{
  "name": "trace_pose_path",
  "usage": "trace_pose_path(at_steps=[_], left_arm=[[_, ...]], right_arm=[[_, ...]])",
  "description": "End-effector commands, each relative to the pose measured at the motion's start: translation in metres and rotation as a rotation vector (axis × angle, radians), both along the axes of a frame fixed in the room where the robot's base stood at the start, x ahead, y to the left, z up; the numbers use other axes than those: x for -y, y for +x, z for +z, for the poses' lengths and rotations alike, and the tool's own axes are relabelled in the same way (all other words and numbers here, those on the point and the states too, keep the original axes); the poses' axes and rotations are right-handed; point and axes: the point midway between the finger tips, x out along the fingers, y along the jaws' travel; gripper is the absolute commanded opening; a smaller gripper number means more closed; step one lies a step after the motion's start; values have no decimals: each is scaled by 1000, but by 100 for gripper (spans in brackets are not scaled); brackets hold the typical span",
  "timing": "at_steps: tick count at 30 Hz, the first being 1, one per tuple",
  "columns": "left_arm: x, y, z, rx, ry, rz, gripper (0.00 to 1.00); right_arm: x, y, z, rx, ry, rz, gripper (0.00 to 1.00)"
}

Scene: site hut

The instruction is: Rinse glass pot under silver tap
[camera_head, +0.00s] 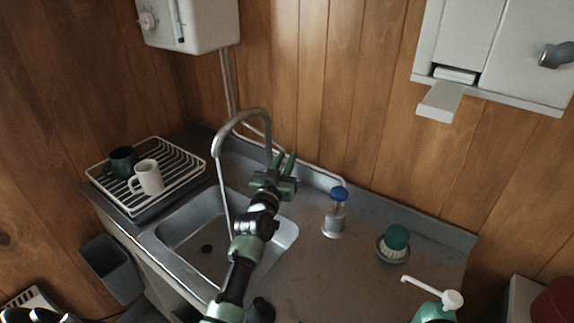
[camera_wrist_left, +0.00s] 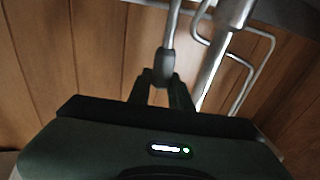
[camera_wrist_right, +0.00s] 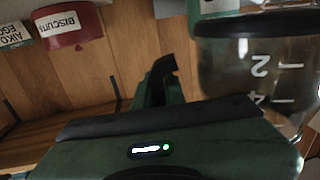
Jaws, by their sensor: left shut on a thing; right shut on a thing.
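The silver tap (camera_head: 238,114) arches over the steel sink (camera_head: 178,238). A thin pale line drops from its spout end into the basin and looks like water. My left gripper (camera_head: 287,166) is at the tap's rear side. In the left wrist view its fingers (camera_wrist_left: 161,84) are shut on a small grey lever end (camera_wrist_left: 166,64), beside the tap's pipe (camera_wrist_left: 222,38). The glass pot (camera_wrist_right: 258,75) fills the right of the right wrist view, with a dark collar and white marks. My right gripper (camera_wrist_right: 160,88) is shut on its black handle, mostly hidden by the fingers.
A dish rack (camera_head: 202,176) with a dark mug (camera_head: 122,160) and a white mug (camera_head: 149,177) stands left of the sink. A blue-capped bottle (camera_head: 336,212), a green-topped brush (camera_head: 396,239) and a white-pump bottle (camera_head: 436,308) stand to the right. A grey bin (camera_head: 111,270) hangs at the left.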

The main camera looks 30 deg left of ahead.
Motion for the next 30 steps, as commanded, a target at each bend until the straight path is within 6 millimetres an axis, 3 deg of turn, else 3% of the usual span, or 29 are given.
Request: trace_pose_path(at_steps=[4,5,7,20,30], left_arm=[[0,0,1,-2,1,0,0],[0,0,1,-2,1,0,23],[0,0,1,-2,1,0,42],[2,-7,-2,-5,-1,0,42],[13,-70,-12,-5,-1,1,42]], right_arm=[[0,0,3,3,2,-1,0],[0,0,3,3,2,-1,0],[0,0,3,3,2,-1,0],[0,0,2,3,2,-1,0],[0,0,-8,3,2,-1,0]])
